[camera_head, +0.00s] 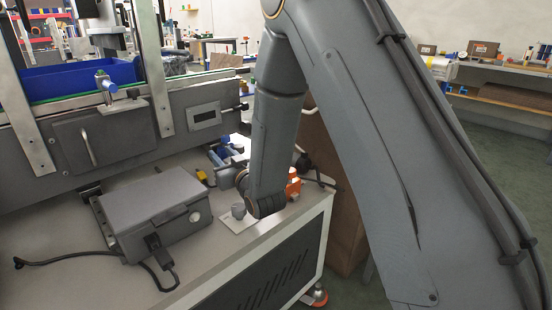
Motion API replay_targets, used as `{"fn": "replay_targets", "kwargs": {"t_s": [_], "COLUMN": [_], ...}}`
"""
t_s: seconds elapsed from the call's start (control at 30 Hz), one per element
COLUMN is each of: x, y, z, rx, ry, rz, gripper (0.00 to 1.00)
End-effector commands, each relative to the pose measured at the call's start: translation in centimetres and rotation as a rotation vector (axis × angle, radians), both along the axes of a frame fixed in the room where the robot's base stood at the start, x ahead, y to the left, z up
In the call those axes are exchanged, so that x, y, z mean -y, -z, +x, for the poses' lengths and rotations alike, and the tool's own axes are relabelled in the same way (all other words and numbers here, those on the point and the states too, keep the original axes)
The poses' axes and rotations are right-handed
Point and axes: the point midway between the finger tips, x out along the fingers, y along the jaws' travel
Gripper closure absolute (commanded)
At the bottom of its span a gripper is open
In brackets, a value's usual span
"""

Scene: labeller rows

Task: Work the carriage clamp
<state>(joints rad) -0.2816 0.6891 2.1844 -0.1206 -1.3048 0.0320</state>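I cannot tell for certain which part is the carriage clamp. A blue and dark mechanism (222,152) lies farther right on the bench top, partly hidden behind my arm. My arm comes down from the top right, and its wrist is over the right end of the bench. My gripper's fingers cannot be made out; the wrist hides that area. An orange part (293,184) shows just right of the wrist.
A grey box (155,208) with a black cable (75,256) stands on the bench at the left. A blue bin (80,78) sits behind the rail. The front bench top between box and plate is clear.

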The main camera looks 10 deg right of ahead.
Motion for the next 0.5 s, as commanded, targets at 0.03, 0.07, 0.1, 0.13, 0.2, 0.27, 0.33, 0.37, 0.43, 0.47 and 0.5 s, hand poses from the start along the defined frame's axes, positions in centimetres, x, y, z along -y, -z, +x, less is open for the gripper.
{"fn": "replay_targets", "kwargs": {"t_s": [0.03, 0.07, 0.1, 0.13, 0.2, 0.27, 0.33, 0.37, 0.43, 0.47, 0.5], "x": [0.3, 0.6, 1.0, 1.3, 2.1, 2.8, 3.7, 4.1, 4.9, 5.4, 5.9], "y": [-0.1, -0.4, -0.8, -0.9, -1.2, -1.4, -1.7, -1.8, -2.0, -2.2, -2.3], "z": [-0.7, -0.9, -0.9, -1.0, -1.3, -1.6, -2.1, -2.4, -3.0, -3.3, -3.7], "rx": [-0.002, -0.010, -0.035, -0.053, -0.095, -0.135, -0.183, -0.204, -0.253, -0.273, -0.303], "ry": [0.001, 0.005, 0.014, 0.019, 0.033, 0.045, 0.060, 0.066, 0.080, 0.087, 0.095], "rz": [-0.001, -0.005, -0.016, -0.023, -0.041, -0.057, -0.075, -0.083, -0.101, -0.108, -0.118], "gripper": [0.67, 0.67, 0.67, 0.67, 0.67, 0.67, 0.67, 0.67, 0.67, 0.67, 0.67]}}
